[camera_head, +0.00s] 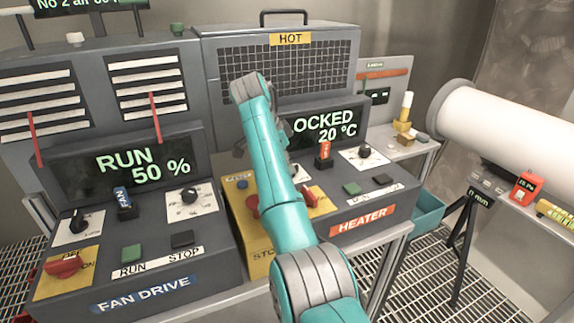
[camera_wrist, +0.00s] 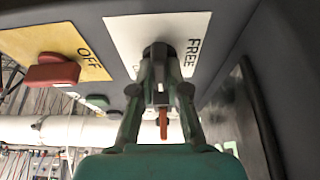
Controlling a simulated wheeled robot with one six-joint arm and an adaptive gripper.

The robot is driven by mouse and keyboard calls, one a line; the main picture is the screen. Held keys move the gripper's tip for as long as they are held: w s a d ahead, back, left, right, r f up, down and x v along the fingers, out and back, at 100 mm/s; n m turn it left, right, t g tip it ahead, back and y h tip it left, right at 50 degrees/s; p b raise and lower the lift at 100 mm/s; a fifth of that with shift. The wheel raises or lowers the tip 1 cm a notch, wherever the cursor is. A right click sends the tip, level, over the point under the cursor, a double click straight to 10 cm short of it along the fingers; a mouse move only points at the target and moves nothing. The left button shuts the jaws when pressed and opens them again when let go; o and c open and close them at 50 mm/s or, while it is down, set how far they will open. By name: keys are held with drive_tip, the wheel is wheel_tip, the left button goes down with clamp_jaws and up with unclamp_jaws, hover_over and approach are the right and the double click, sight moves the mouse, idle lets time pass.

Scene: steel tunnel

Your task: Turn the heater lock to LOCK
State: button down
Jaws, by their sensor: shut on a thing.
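The heater lock is a dark knob (camera_wrist: 158,52) on a white plate (camera_wrist: 125,30) printed FREE. In the wrist view my gripper (camera_wrist: 160,85) is shut on this knob, one finger on each side. The fingers cover part of the knob, so its pointing direction is hard to tell. The heater console's display (camera_head: 325,128) reads "OCKED" and "20 °C"; my arm covers the start of that word. The HEATER label (camera_head: 362,220) is on the console's front.
A red switch (camera_wrist: 52,72) on a yellow OFF plate sits close beside the lock. An orange HEATER-side tag (camera_head: 325,150), a black dial (camera_head: 365,151) and a green button (camera_head: 351,188) are nearby. The fan drive console (camera_head: 150,285) stands to the left.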

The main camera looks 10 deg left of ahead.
idle(0.3)
drive_tip(key=c, duration=1.2)
unclamp_jaws()
drive_tip(key=shift+o, duration=0.2)
drive_tip(key=shift+n, duration=0.3)
